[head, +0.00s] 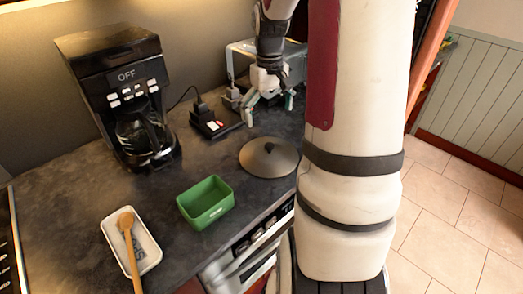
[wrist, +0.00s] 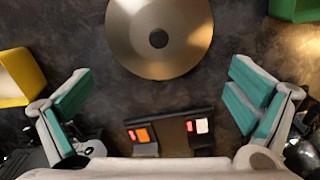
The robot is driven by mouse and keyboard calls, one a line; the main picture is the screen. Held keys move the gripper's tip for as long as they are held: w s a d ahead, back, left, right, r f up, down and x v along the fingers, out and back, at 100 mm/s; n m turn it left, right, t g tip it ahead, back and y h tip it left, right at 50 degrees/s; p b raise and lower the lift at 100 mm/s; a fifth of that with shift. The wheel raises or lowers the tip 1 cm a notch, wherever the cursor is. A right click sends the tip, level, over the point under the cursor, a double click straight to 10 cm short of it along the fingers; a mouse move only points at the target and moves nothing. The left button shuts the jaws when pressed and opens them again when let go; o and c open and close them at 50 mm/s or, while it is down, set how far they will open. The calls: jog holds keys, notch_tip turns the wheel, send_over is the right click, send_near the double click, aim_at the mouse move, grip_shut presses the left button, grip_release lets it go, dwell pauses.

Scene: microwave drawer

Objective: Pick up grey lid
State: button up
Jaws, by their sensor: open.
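The grey lid (head: 269,157) is a round, shallow disc with a dark knob in its middle. It lies flat on the dark counter near its front edge. In the wrist view the lid (wrist: 180,40) is at the top centre, its upper rim cut off by the frame, with the dark knob facing me. My gripper (head: 269,105) is open and empty above the counter, behind the lid in the head view. In the wrist view my gripper (wrist: 160,100) has its fingers wide apart, and the lid lies beyond them, apart from both.
A black device with red and white switches (head: 213,121) lies left of my gripper. A green container (head: 206,203) stands left of the lid. A coffee maker (head: 120,95), a white tray (head: 150,253) with a wooden spoon (head: 130,240) and a toaster (head: 240,60) are also on the counter.

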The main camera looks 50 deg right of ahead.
aim_at(269, 144)
notch_tip(269, 144, down, 6)
jog(key=shift+a+f, duration=0.1)
jog(key=shift+f, duration=0.1)
jog(key=shift+s+f, duration=0.15)
jog(key=shift+f, duration=1.2)
jog(key=shift+s+f, duration=0.1)
jog(key=shift+f, duration=1.25)
